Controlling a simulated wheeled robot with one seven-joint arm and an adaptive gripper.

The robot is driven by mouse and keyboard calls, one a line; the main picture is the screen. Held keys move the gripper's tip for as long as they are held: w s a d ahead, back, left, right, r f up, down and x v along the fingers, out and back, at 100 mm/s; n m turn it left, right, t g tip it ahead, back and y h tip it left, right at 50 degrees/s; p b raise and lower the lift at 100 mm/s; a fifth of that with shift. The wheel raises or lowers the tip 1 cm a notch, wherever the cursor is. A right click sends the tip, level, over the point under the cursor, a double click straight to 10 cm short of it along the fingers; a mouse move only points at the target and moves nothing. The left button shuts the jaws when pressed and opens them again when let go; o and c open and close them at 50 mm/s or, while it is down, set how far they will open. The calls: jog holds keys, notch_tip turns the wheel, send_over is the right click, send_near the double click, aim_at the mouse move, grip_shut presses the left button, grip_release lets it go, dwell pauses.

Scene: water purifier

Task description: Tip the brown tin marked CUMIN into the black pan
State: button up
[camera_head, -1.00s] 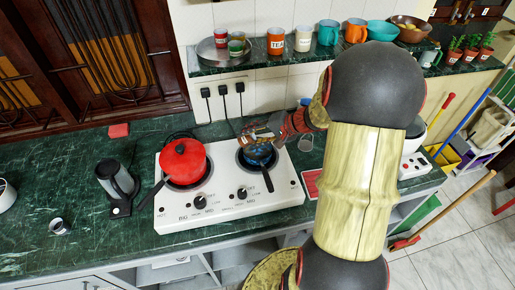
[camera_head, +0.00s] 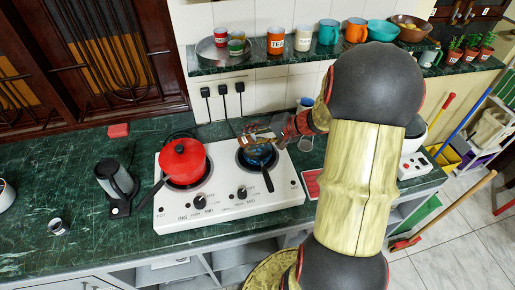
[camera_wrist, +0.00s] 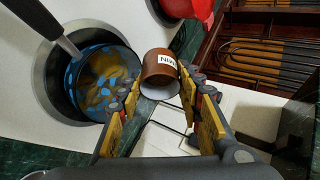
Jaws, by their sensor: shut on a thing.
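My gripper (camera_wrist: 160,103) is shut on a brown tin (camera_wrist: 160,65), one finger on each side. Its white label shows the letters MIN, turned over, and a pale end faces the camera. The black pan (camera_wrist: 75,88) is to the left in the wrist view, with blue patches and yellow-brown pieces inside. The tin is beside the pan's rim in that view; its open mouth is not clear. In the head view, the pan (camera_head: 258,156) sits on the right burner with its handle toward the front, and my gripper (camera_head: 264,137) is above its back edge.
A red lidded pot (camera_head: 182,160) stands on the left burner of the white stove (camera_head: 225,205). A shelf (camera_head: 290,63) with cups and bowls runs behind.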

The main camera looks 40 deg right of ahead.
jog(key=shift+d+f+t+y+b, duration=0.15)
jog(key=shift+f+t+y+b, duration=0.25)
jog(key=shift+f+b, duration=0.1)
dwell(1.2)
jog(key=shift+s+d+r+m+t+y, duration=0.15)
jog(key=shift+m+t+y, duration=0.25)
jog(key=shift+t+y, duration=0.2)
dwell(2.0)
jog(key=shift+s+d+t+y+b, duration=0.15)
jog(key=shift+t+y+b, duration=0.3)
jog(key=shift+b, duration=0.75)
dwell(1.0)
